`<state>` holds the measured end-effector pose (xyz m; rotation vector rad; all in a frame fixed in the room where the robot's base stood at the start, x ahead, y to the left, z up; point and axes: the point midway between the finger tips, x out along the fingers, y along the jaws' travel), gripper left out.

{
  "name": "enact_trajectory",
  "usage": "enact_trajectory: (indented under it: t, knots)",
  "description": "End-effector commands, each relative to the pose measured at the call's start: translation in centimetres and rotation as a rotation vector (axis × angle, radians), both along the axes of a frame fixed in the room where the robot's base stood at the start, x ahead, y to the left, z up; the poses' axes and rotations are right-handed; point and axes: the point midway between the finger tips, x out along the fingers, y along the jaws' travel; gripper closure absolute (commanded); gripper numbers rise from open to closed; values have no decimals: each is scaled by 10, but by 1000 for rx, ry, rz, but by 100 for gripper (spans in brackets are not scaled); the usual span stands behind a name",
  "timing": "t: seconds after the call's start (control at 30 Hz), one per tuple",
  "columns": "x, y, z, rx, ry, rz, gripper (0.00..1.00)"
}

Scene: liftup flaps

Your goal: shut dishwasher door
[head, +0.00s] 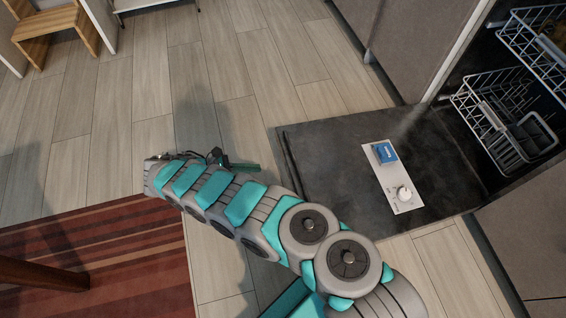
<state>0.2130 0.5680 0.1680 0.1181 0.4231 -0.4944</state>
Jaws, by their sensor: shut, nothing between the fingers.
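The dishwasher door (330,150) is a dark panel folded down and lying open, low over the floor, in front of the dishwasher opening. A light plate with a blue box and a white round knob (404,193) sits on its inner face. My arm crosses the front of the view, and its lower links overlap the door's near left corner in the picture. My gripper (245,167) is at the arm's far end, to the left of the door's outer edge and apart from it in the picture. It appears shut and empty; the fingers are partly hidden by the arm.
Wire racks (500,115) with some dishes are inside the dishwasher. Cabinet fronts (415,45) stand beside it. A striped red rug (120,250) with a dark wooden leg lies at lower left. A wooden chair (50,30) is at top left. Wood floor between is clear.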

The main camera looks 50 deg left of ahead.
Motion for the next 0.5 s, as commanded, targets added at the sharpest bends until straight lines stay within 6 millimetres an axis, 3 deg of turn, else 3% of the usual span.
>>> enact_trajectory:
  t: [0.17, 0.5]
  knots:
    - [-9, 0, -10, -10, 4, 19, 100]
    - [30, -21, -27, -11, 2, 16, 100]
